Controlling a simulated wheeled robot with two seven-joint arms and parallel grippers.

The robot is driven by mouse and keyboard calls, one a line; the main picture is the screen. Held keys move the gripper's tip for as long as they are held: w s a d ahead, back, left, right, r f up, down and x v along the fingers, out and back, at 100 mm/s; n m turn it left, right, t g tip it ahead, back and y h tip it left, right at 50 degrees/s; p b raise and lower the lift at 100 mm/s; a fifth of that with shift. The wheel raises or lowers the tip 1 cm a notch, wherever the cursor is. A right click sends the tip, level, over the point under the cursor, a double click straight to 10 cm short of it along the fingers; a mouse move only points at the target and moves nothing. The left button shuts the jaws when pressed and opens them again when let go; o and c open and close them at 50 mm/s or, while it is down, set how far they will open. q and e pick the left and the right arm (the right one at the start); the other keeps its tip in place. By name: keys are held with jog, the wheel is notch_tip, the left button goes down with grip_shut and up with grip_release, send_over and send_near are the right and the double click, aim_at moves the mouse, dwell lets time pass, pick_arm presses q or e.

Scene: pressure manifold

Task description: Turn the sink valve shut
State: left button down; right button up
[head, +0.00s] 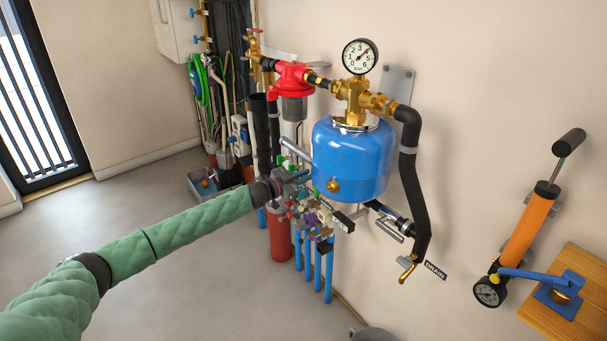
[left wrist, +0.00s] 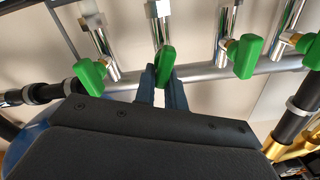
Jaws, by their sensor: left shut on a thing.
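My left gripper (head: 297,178) reaches into the valve cluster left of the blue tank. In the left wrist view its two dark fingers (left wrist: 163,80) are shut on a green valve handle (left wrist: 164,60). That handle hangs from a chrome pipe stub on a grey horizontal pipe (left wrist: 205,73). Other green handles stand beside it, one on the left (left wrist: 90,76) and others on the right (left wrist: 244,56). I cannot read which valve is the sink one. The held handle is hidden by my gripper in the head view. My right gripper is not in view.
The blue tank (head: 352,160) hangs right of the valves, with a pressure gauge (head: 360,56) above. Coloured tags (head: 312,217) and blue pipes (head: 317,270) are below my gripper. A black drain hose (head: 409,180) hangs further right. The floor at left is clear.

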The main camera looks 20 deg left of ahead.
pick_arm(q)
jog(key=m, duration=0.1)
jog(key=m+p, duration=0.1)
jog(key=m, duration=0.1)
jog(key=shift+s+d+f+m, duration=0.2)
jog(key=shift+d+f+m, duration=0.1)
jog(key=shift+m, duration=0.1)
jog(key=shift+s+d+f+m, duration=0.1)
jog(key=shift+f+m, duration=0.15)
jog(key=shift+m, duration=1.3)
jog(key=shift+f+m, duration=0.25)
jog(key=shift+m, duration=1.35)
jog(key=shift+s+d+f+m, duration=0.1)
jog(key=shift+f+m, duration=0.15)
jog(key=shift+m, duration=1.6)
jog(key=shift+a, duration=0.1)
jog(key=c, duration=1.5)
grip_release()
jog(key=shift+o, duration=0.2)
jog(key=shift+r, duration=0.1)
